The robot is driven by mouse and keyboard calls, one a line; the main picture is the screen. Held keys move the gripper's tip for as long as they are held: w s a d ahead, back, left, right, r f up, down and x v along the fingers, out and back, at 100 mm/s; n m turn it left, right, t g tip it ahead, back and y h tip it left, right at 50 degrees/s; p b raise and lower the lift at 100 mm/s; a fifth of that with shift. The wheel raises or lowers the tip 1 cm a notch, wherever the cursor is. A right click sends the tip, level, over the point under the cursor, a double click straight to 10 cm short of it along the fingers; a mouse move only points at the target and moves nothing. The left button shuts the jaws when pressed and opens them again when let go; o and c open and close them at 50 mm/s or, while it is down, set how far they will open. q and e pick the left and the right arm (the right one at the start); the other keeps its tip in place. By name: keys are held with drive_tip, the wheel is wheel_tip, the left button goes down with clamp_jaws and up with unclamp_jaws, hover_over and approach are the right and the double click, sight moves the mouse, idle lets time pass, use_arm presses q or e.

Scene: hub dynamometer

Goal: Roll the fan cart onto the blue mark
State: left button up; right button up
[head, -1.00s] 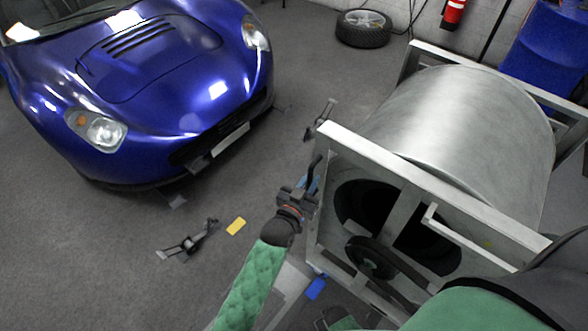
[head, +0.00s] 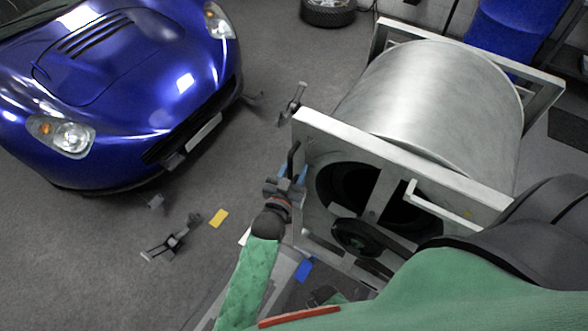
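The fan cart (head: 430,100), a big silver drum in a pale metal frame, stands right of centre, with a dark round opening and a black wheel on its near side. The blue mark (head: 304,270) lies on the floor just in front of the cart's near left corner, apart from the frame in the picture. My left gripper (head: 284,187) is at the cart's left front post, by a dark upright handle (head: 293,158). Its fingers are small and partly hidden, so I cannot tell whether they are closed on the handle. My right arm covers the lower right; its gripper does not show.
A blue car (head: 120,90) fills the upper left. A yellow mark (head: 218,218) and a dark metal stand (head: 172,239) lie on the floor left of my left arm. Another stand (head: 291,103) is beside the cart's far left corner. A tyre (head: 328,11) lies at the back.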

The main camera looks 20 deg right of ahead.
use_arm(q)
drive_tip(key=shift+s+d, duration=0.1)
drive_tip(key=shift+s, duration=0.1)
use_arm(e)
drive_tip(key=shift+s+a+f, duration=0.1)
drive_tip(key=shift+s, duration=0.3)
use_arm(q)
drive_tip(key=shift+s+d+f, duration=0.1)
drive_tip(key=shift+d, duration=0.05)
use_arm(e)
drive_tip(key=shift+w, duration=0.15)
drive_tip(key=shift+d, duration=0.2)
idle(0.3)
